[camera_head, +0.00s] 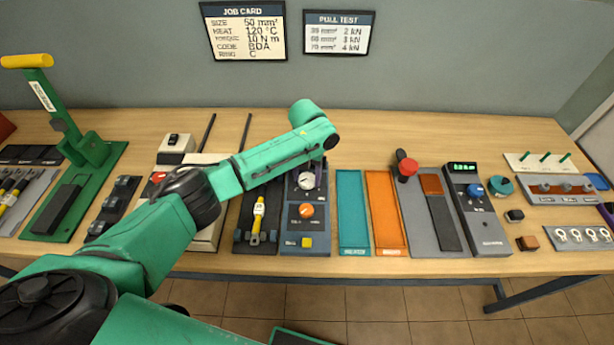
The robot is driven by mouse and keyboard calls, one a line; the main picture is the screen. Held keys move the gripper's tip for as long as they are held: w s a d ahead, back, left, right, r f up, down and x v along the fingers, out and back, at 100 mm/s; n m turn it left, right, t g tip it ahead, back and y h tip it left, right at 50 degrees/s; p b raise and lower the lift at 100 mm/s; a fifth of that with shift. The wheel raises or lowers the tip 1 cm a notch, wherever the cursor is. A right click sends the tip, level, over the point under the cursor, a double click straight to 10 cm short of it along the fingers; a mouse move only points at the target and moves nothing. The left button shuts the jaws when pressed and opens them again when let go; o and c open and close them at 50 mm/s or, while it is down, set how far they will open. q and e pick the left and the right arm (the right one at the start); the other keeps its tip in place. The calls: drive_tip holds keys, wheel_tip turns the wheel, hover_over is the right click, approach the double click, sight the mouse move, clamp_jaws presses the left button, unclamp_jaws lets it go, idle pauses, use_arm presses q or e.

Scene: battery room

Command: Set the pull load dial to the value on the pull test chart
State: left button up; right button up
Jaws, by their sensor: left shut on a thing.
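The pull test chart (339,32) hangs on the wall; its rows read 2, 3 and 4 kN, with blurred sizes at left. The job card (243,32) beside it reads size 50 mm². A grey-blue unit (307,228) on the bench carries a round white gauge (307,181), an orange dial (306,210) and a yellow button (307,242). My left gripper (321,168) points down at the unit's back, behind the orange dial and apart from it. My right gripper is not in view.
A black tray (243,237) with a yellow-tagged cable lies left of the unit. Teal (353,212) and orange (385,212) mats lie right. Further right stand a red knob (407,167) and a blue-knobbed meter (476,215). A green lever press (85,150) stands at far left.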

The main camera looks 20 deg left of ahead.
sight(307, 180)
use_arm(q)
drive_tip(key=shift+w+r, duration=0.25)
drive_tip(key=o, duration=1.4)
drive_tip(key=shift+c, duration=0.2)
drive_tip(key=shift+s+f, duration=0.1)
drive_tip(key=shift+s, duration=0.05)
wheel_tip(307, 180, up, 15)
drive_tip(key=b, duration=0.3)
drive_tip(key=shift+f, duration=0.2)
